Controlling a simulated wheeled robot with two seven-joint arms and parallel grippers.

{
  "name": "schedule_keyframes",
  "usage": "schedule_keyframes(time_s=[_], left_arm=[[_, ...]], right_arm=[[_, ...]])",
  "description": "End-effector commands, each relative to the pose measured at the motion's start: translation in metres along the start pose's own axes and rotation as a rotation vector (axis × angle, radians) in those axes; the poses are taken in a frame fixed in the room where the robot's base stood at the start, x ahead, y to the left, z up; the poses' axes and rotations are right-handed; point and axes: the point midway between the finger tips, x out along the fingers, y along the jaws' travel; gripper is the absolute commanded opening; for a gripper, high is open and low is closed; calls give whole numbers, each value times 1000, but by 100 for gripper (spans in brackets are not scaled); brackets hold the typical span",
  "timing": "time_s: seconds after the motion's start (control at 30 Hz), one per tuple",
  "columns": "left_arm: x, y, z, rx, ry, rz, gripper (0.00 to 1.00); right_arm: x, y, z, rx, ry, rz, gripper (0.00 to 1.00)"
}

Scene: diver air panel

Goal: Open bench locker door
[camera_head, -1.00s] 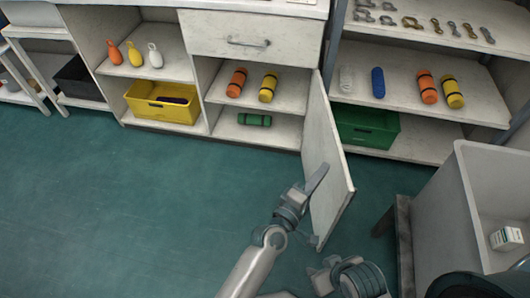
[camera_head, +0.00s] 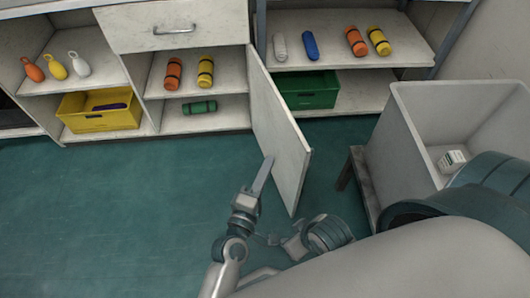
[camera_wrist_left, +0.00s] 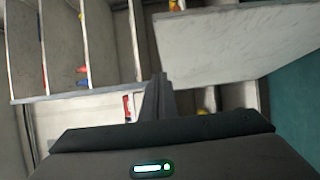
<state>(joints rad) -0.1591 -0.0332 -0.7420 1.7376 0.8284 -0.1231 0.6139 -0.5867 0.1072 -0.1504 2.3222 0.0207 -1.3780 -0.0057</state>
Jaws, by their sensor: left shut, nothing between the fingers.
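The locker door (camera_head: 279,131) is a pale panel hinged at the right side of the open compartment (camera_head: 222,108). It stands wide open, swung out into the room. My left gripper (camera_head: 263,174) is shut and empty, beside the door's left, inner face near its lower part; whether it touches is unclear. In the left wrist view the shut fingers (camera_wrist_left: 157,97) point toward the shelves, with the door (camera_wrist_left: 235,45) at the upper right. My right gripper (camera_head: 286,243) is low, right of the left wrist; its jaws are unclear and partly hidden.
The compartment holds orange, yellow and green cylinders. A yellow bin (camera_head: 99,118) sits left of it, a drawer (camera_head: 173,25) above, a green crate (camera_head: 308,93) behind the door. A grey tub (camera_head: 405,125) stands at right. The floor (camera_head: 120,215) is clear at left.

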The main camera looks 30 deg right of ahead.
Motion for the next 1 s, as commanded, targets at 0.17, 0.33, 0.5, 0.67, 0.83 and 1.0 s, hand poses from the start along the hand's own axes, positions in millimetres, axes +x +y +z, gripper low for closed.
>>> schedule_keyframes(time_s=[0.17,0.33,0.5,0.67,0.83,1.0], left_arm=[[-19,0,9,0,1,0,0],[-24,0,12,1,1,1,0],[-24,0,12,1,1,1,0],[-24,0,12,1,1,1,0],[-24,0,12,0,1,1,0],[-27,-2,11,18,-4,-10,0]], right_arm=[[0,0,2,1,-11,1,31],[0,1,2,2,-11,2,31],[0,0,2,3,-10,2,31],[0,1,2,3,-9,2,31],[0,1,2,3,-8,2,31],[1,1,3,4,-10,3,31]])
